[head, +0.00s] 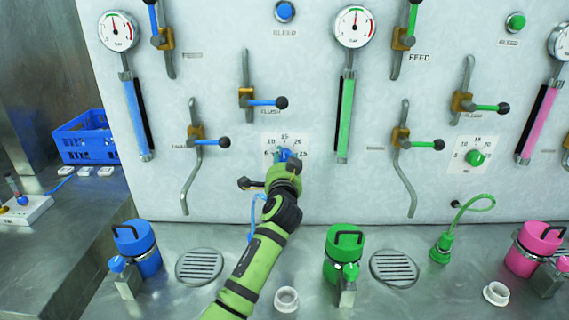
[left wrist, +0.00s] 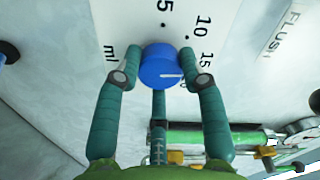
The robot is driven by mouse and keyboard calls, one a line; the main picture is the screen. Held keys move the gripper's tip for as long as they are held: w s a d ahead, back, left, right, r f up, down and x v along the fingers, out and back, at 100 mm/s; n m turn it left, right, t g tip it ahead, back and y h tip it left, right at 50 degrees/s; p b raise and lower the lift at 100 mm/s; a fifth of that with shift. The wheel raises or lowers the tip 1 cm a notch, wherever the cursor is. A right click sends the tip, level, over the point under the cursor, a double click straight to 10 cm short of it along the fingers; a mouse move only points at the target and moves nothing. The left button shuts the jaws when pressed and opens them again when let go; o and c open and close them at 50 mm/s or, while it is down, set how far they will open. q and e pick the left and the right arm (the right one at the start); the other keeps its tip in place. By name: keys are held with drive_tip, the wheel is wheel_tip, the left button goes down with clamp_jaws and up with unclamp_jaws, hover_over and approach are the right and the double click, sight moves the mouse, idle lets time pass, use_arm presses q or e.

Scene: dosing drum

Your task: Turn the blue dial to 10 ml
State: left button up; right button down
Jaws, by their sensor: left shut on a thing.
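The blue dial (head: 284,154) sits on a white scale plate (head: 272,139) on the wall panel, marked 5, 10, 15, 20 and more. My left gripper (head: 286,161) is at the dial, in front of its lower part. In the left wrist view the blue dial (left wrist: 162,66) lies between the two fingertips of my left gripper (left wrist: 160,66), which is shut on it. The dial's white line points to the right of that picture, near the 15 mark and away from the 10. A finger partly hides the marks there. My right gripper is not in view.
A green dial (head: 475,158) is to the right. Black-knobbed levers surround the blue dial, with the blue flush lever (head: 268,103) above it. Blue (head: 136,246) and green (head: 344,257) canisters stand on the steel counter beside drain grates (head: 199,267).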

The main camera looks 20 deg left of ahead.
use_arm(q)
drive_tip(key=shift+f+n+b, duration=0.2)
drive_tip(key=shift+n+b, duration=2.5)
drive_tip(key=shift+n, duration=1.2)
drive_tip(key=o, duration=1.1)
drive_tip(key=shift+r, duration=0.1)
drive_tip(key=shift+o, duration=0.2)
